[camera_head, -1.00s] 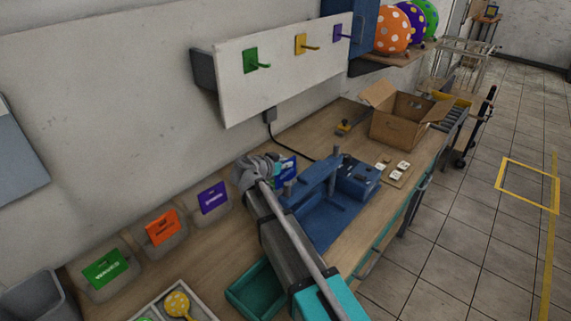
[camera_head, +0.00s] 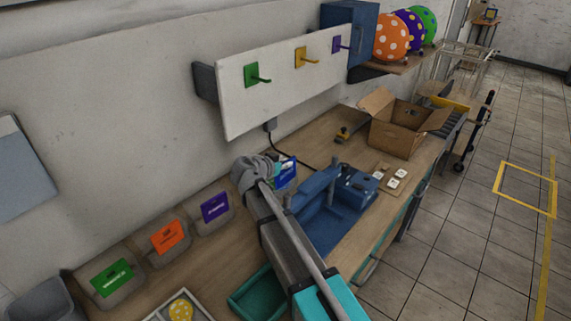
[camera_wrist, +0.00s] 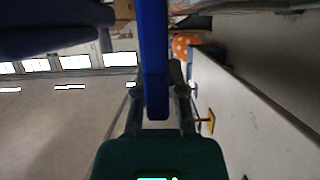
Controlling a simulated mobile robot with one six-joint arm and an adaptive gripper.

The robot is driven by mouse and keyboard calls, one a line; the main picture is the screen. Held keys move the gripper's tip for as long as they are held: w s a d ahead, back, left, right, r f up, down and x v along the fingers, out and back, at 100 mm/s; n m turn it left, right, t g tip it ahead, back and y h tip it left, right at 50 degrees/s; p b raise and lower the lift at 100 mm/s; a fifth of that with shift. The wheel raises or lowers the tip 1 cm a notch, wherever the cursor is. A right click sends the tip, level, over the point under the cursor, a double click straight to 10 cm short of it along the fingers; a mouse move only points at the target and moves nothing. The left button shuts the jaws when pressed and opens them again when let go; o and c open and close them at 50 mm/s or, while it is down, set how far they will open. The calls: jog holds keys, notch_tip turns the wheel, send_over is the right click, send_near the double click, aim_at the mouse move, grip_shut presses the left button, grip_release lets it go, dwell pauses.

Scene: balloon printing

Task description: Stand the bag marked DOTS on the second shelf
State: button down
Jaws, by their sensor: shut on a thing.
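My gripper (camera_head: 278,172) is shut on a flat blue packet (camera_head: 288,173), held over the bench beside the blue machine. The packet shows a pale patch, but its marking is too small to read, so I cannot confirm that it says DOTS. In the wrist view, the packet (camera_wrist: 154,55) is a narrow blue strip between the fingers of my gripper (camera_wrist: 158,98). A wall shelf (camera_head: 385,68) at the upper right bears orange, purple and green dotted balloons (camera_head: 391,38). I cannot tell which shelf is the second.
A white panel (camera_head: 285,85) with green, yellow and purple hooks juts from the wall above the bench. A blue machine (camera_head: 355,186), an open cardboard box (camera_head: 398,138) and a green tray (camera_head: 240,302) stand on the bench. The tiled floor at right is largely clear.

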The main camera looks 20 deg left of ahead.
jog(key=shift+r, duration=0.1)
dwell(0.3)
notch_tip(320, 180, up, 9)
jog(key=p, duration=0.9)
jog(key=shift+s, duration=0.1)
